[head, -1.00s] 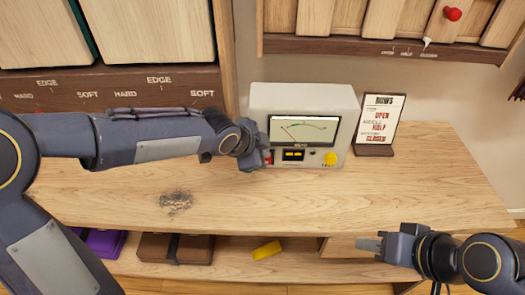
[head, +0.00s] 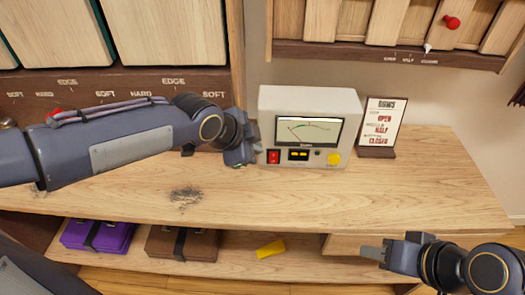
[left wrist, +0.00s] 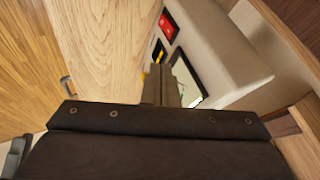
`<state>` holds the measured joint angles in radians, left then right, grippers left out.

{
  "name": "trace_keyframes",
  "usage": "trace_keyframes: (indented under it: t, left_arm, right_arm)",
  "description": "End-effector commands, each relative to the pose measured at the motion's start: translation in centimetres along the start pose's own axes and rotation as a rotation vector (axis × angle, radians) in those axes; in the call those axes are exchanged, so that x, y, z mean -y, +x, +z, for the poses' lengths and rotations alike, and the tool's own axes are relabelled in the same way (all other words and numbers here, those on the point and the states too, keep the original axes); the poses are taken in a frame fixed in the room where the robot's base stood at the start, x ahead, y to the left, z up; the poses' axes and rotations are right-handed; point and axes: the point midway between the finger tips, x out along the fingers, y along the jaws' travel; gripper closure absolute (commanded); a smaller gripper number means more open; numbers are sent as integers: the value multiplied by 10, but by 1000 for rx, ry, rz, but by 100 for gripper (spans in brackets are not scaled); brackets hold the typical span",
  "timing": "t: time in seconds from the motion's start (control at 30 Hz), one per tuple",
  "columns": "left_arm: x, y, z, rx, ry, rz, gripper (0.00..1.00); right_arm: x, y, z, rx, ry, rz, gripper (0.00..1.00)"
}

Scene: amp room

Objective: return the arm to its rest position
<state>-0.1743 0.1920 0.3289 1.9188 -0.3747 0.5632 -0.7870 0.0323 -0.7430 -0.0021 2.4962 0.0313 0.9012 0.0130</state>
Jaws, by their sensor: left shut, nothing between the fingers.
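My left arm reaches in from the left over the wooden desk. My left gripper (head: 250,150) is shut and empty, just left of the cream meter box (head: 350,112). Its closed fingers (left wrist: 165,82) show in front of the same box in the left wrist view. A small gap seems to lie between the gripper and the red switch (head: 274,157), which is now in plain sight. My right gripper (head: 372,253) is at the lower right, in front of the desk's front edge; whether its fingers are parted is unclear.
The desk top (head: 420,190) is mostly clear, with a dark scorched patch (head: 186,195). A sign (head: 382,125) stands right of the box. A lower shelf holds a purple case (head: 85,236), a brown case (head: 165,244) and a yellow object (head: 270,249). Wooden panels rise behind.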

Motion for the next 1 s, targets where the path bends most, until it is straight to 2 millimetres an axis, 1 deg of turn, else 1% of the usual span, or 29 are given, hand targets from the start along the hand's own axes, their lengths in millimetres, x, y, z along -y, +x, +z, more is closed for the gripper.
trace_keyframes:
  t: [0.03,0.07,0.2,0.67,0.73,0.77,0.87,0.97,1.0]
  left_arm:
    - [2,-7,-1,0,0,-2,100]
    - [2,-9,-1,0,-1,-1,100]
    - [3,-15,-1,-1,2,0,100]
    - [3,-15,-1,-1,1,1,100]
    - [3,-18,1,4,-12,-1,100]
    - [3,-22,4,9,-30,-4,100]
    - [1,-48,24,43,-153,-17,100]
    - [-12,-91,58,94,-393,-39,100]
    - [-21,-108,72,111,-513,-48,100]
  right_arm:
    - [1,-1,-1,0,0,0,64]
    - [1,-2,-1,0,0,0,64]
    - [1,-2,-1,0,0,0,64]
    - [1,-2,-1,1,0,0,64]
    - [1,-3,-1,1,0,0,64]
    - [2,-4,-2,1,0,0,64]
    - [6,-12,-6,1,0,0,64]
    - [11,-24,-12,1,0,0,64]
    - [13,-29,-15,0,0,0,64]
